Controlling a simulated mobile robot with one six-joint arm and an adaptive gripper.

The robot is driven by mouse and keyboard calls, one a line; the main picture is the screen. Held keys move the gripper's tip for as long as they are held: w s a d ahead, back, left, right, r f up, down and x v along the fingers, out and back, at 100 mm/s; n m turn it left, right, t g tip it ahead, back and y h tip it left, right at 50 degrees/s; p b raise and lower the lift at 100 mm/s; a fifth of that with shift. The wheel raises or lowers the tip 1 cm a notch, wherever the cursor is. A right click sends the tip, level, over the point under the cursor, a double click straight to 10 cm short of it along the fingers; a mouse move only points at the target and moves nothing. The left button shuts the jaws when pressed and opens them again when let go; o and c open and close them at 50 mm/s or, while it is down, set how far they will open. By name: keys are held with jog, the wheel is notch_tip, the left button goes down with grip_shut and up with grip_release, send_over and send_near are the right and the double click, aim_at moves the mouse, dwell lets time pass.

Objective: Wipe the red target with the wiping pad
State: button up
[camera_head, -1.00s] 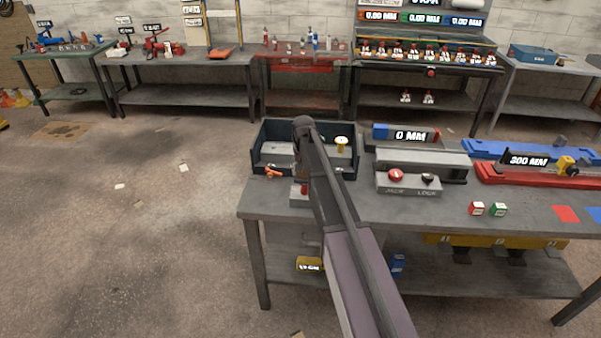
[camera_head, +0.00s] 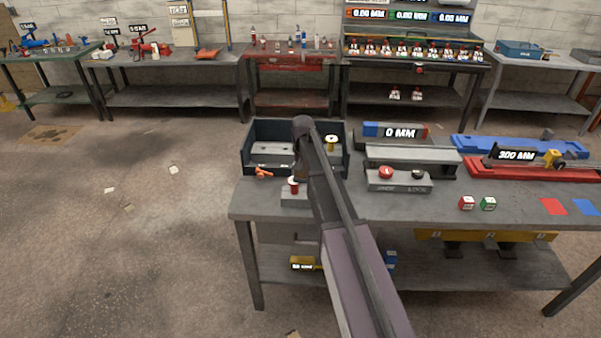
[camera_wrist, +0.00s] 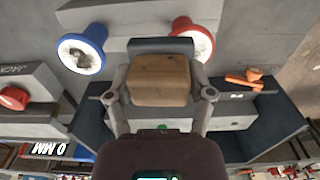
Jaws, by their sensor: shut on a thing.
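In the wrist view, my gripper (camera_wrist: 160,96) is shut on a wood-coloured block, the wiping pad (camera_wrist: 160,78), with one finger on each side of it. In the head view my arm mostly hides the gripper and pad, beside the front of the dark tray. The red target (camera_head: 553,206) is a flat red square on the right part of the bench top. Nothing covers it, and my gripper is well to its left.
The dark tray (camera_head: 249,160) stands at the bench's left. A red spool (camera_wrist: 197,38) and a blue spool (camera_wrist: 82,50) are close to the pad. A grey button box (camera_head: 400,182), red and green cubes (camera_head: 467,203) and a blue square (camera_head: 585,207) lie rightward.

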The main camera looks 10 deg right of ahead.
jog(key=shift+r+p, duration=3.05)
jog(key=shift+r+p, duration=1.5)
jog(key=shift+f, duration=0.15)
notch_tip(320, 180, down, 6)
jog(key=b, duration=0.6)
jog(key=shift+s, duration=0.1)
